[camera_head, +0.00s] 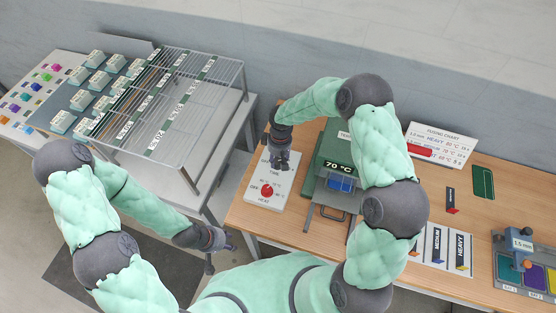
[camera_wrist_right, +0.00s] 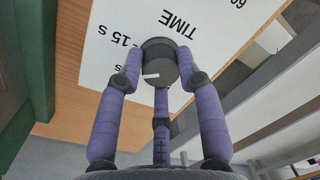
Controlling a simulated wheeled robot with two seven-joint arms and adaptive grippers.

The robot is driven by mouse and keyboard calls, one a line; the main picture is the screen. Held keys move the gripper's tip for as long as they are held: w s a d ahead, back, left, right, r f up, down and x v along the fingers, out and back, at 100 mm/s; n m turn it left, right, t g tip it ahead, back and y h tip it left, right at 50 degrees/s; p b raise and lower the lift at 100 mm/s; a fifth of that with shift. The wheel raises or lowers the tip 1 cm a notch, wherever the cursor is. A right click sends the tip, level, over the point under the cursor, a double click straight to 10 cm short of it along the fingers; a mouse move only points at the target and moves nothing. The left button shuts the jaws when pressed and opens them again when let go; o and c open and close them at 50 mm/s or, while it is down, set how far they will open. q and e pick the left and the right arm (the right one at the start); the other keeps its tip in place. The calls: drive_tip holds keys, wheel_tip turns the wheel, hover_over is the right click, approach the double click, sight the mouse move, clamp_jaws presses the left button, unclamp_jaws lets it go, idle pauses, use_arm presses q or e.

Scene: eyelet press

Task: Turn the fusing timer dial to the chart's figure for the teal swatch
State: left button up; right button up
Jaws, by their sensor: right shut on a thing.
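The grey timer dial (camera_wrist_right: 160,62) sits on the white panel marked TIME. My right gripper (camera_wrist_right: 158,75) is shut on it, its purple fingers around the dial's sides. The dial's white mark points left in the wrist view, just below the "15 s" print; other figures are partly cut off. In the head view my right gripper (camera_head: 280,160) hides the dial. The fusing chart (camera_head: 440,146) stands at the back, its rows small and partly covered by a red piece. A teal piece (camera_head: 508,271) lies in a bay at the far right. My left gripper (camera_head: 212,245) is open and empty.
A wire rack (camera_head: 190,100) stands to the left. Medium and heavy cards (camera_head: 447,246) lie at the right on the wooden table.

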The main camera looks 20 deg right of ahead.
sight(279, 159)
drive_tip(key=n, duration=0.4)
drive_tip(key=shift+n+b, duration=0.3)
drive_tip(key=shift+n, duration=0.1)
idle(0.5)
drive_tip(key=o, duration=1.2)
drive_tip(key=shift+c, duration=0.2)
wheel_tip(279, 159, up, 12)
drive_tip(key=shift+w+d, duration=0.25)
drive_tip(key=shift+w, duration=0.1)
